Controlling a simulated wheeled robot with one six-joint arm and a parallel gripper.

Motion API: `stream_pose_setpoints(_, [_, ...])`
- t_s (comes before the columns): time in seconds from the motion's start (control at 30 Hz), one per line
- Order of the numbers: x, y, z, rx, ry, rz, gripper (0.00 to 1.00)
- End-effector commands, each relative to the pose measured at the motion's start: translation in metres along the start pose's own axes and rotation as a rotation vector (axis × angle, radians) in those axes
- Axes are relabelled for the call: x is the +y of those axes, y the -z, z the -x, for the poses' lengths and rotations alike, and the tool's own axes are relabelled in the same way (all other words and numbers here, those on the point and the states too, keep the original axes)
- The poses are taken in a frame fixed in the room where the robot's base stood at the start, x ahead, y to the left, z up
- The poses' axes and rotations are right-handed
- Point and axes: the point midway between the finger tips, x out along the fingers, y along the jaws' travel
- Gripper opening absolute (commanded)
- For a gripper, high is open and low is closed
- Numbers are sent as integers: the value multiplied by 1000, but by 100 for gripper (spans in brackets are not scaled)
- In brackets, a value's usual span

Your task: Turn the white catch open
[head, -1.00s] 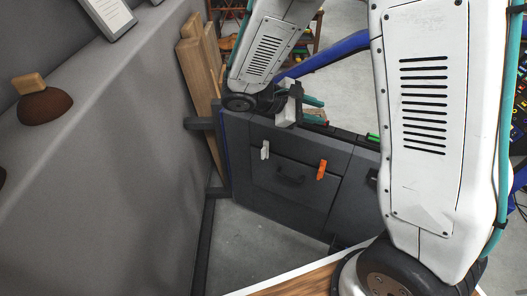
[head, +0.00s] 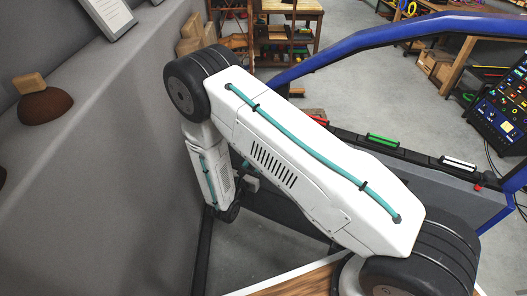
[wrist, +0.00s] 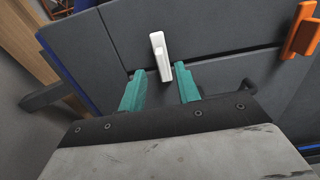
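The white catch (wrist: 160,55) is a small upright lever on the dark grey door panel (wrist: 115,22), seen in the wrist view. It stands nearly vertical, tilted slightly. My gripper (wrist: 160,88) is open, with its two teal fingers apart just below the catch. The lower end of the catch lies near the gap between the fingertips. I cannot tell whether they touch it. In the head view my arm hides the catch and the gripper's fingers.
An orange catch (wrist: 300,30) is on the panel to the right in the wrist view. A dark handle (wrist: 235,90) is below it. A blue frame bar (head: 400,38) spans the head view. A grey wall (head: 90,160) rises close on the left.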

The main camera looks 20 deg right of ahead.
Motion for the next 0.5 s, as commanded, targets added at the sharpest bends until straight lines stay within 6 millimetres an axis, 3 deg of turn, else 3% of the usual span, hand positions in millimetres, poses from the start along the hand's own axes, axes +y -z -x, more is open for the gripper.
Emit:
stream_pose_setpoints(0.3, [-1, -1, -51, 1, 5, -2, 33])
stream_pose_setpoints(0.5, [-1, -1, -64, 1, 3, -1, 33])
